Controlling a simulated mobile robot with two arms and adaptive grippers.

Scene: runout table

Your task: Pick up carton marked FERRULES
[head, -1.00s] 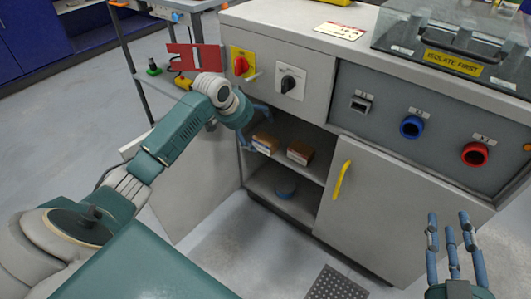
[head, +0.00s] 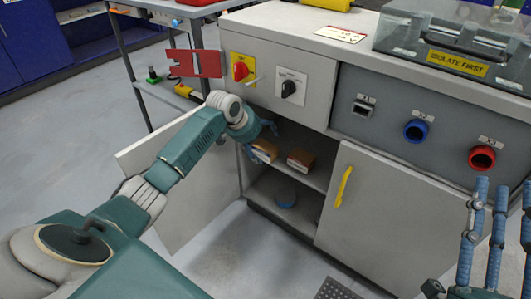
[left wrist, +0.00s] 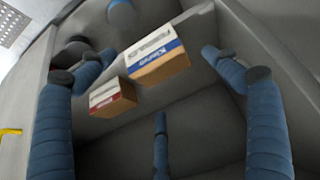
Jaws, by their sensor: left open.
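Two small brown cartons stand side by side on the upper shelf of the open cabinet. The left one, with a blue-striped white label (head: 264,151), also shows in the left wrist view (left wrist: 160,65); its lettering is blurred but looks like FERRULES. The other carton (head: 301,161) has a red-striped label in the left wrist view (left wrist: 112,99). My left gripper (head: 260,140) is open and empty at the cabinet opening, just in front of the blue-striped carton. Its spread fingers (left wrist: 158,95) frame both cartons without touching them, as far as I can tell. My right gripper (head: 502,205) is open and empty at the right.
The left cabinet door (head: 180,180) stands open under my left arm; the right door (head: 360,215) is shut, with a yellow handle (head: 343,187).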

